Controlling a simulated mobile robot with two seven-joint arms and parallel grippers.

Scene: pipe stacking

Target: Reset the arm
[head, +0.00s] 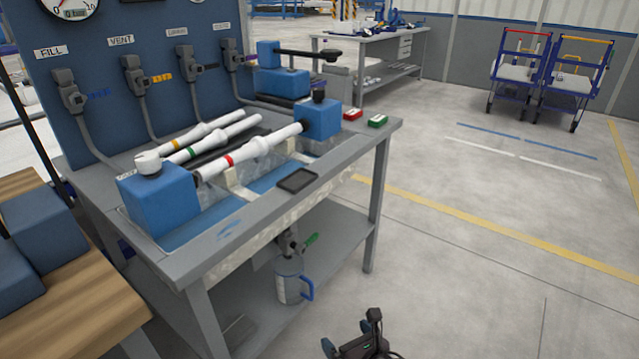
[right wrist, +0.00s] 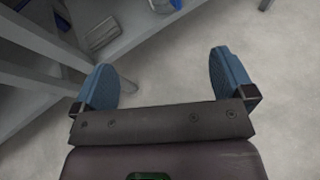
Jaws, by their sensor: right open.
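My right gripper (head: 352,347) shows at the bottom of the head view, low over the floor and in front of the grey workbench (head: 262,215). In the right wrist view its two blue fingers (right wrist: 168,82) stand wide apart with nothing between them. The concrete floor and the bench's lower shelf (right wrist: 125,40) lie beyond them. My left gripper is not in the head view.
White pipes with coloured bands (head: 245,152) lie on the bench between blue blocks (head: 160,200). A jug (head: 289,281) with a blue handle stands on the lower shelf. A wooden table (head: 75,290) is at left. Floor to the right is clear up to two carts (head: 550,75).

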